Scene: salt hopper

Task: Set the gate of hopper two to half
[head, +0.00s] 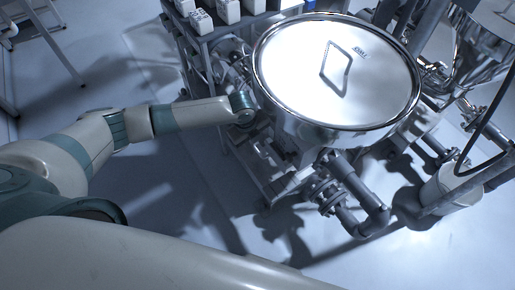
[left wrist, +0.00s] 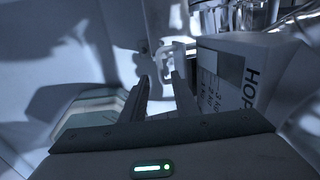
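Hopper two (head: 290,85) is a round steel vessel with a shiny lid, at the upper right of the head view. A mark on the lid seems to read TWO. My left arm reaches in from the left, and its wrist is at the hopper's left side, below the lid rim. The fingers are hard to make out there. In the left wrist view my left gripper (left wrist: 160,88) has its two fingers apart, with a gap between them. A pale grey bar-like part (left wrist: 178,50) lies just beyond the fingertips; I cannot tell whether it is the gate handle or whether they touch it. My right gripper is out of view.
A white label panel (left wrist: 232,75) with the letters HOP stands close to the right finger. A rack with white containers (head: 229,10) is behind the hopper. Pipes (head: 350,190) and a pale cylinder (head: 445,190) with a cable are at the right. The left floor is mostly clear.

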